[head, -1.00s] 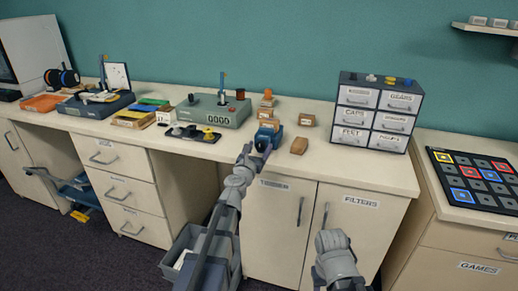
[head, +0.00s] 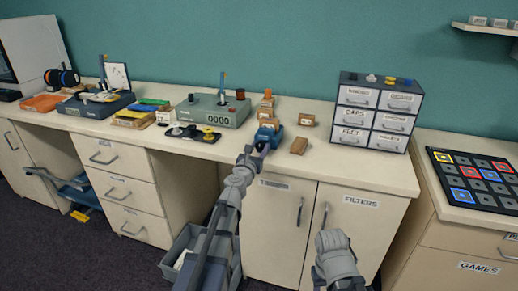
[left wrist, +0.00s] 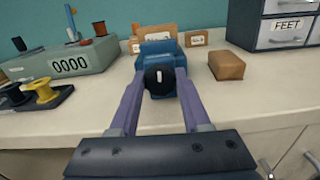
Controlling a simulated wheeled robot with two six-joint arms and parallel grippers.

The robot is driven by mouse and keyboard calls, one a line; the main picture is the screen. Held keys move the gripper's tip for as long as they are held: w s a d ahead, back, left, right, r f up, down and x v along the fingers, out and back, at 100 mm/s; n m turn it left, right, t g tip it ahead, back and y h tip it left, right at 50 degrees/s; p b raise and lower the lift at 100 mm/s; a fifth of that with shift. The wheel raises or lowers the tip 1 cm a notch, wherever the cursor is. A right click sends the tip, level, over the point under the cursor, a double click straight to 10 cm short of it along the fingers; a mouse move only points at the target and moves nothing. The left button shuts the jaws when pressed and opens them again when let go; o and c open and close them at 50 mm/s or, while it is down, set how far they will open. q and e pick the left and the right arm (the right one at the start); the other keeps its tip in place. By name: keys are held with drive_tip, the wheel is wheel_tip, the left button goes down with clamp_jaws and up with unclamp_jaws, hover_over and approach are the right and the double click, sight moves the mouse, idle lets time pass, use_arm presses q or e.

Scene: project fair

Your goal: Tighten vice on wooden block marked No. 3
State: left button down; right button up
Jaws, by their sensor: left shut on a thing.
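The blue vice (head: 276,133) stands near the counter's front edge, and it also shows in the left wrist view (left wrist: 156,48). A round black knob (left wrist: 158,80) with a white mark is on its near face. My left gripper (left wrist: 158,88) is shut on this knob, one purple finger on each side; in the head view the gripper (head: 261,146) reaches up from below. A wooden block (left wrist: 158,31) with a label shows just behind the vice's blue top; its number is unreadable and whether the jaws touch it is hidden. My right gripper's fingers are not visible.
Loose wooden blocks lie right of the vice, one plain (head: 299,145) and one labelled (head: 307,119). A grey counter box reading 0000 (head: 214,111) and a dark tray of spools (head: 180,133) stand left. A drawer cabinet (head: 376,112) stands right. Counter between blocks and cabinet is clear.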

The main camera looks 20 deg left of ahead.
use_arm(q)
drive_tip(key=m, duration=0.3)
drive_tip(key=shift+m, duration=0.4)
drive_tip(key=m, duration=0.3)
drive_tip(key=shift+d+m, duration=0.1)
drive_tip(key=shift+m, duration=0.3)
drive_tip(key=m, duration=0.7)
drive_tip(key=shift+f, duration=0.2)
drive_tip(key=m, duration=0.3)
drive_tip(key=shift+d+m, duration=0.1)
drive_tip(key=shift+m, duration=0.3)
drive_tip(key=m, duration=0.3)
drive_tip(key=shift+f+m+b, duration=0.1)
drive_tip(key=shift+m+b, duration=0.2)
drive_tip(key=m, duration=0.3)
drive_tip(key=shift+m, duration=0.3)
drive_tip(key=m, duration=0.3)
drive_tip(key=shift+f+m, duration=0.1)
drive_tip(key=shift+m, duration=0.3)
drive_tip(key=m, duration=0.5)
drive_tip(key=shift+a, duration=0.2)
drive_tip(key=m, duration=0.5)
drive_tip(key=shift+a+m, duration=0.1)
drive_tip(key=shift+m, duration=0.3)
drive_tip(key=m, duration=1.1)
drive_tip(key=shift+a, duration=0.1)
drive_tip(key=shift+m, duration=0.3)
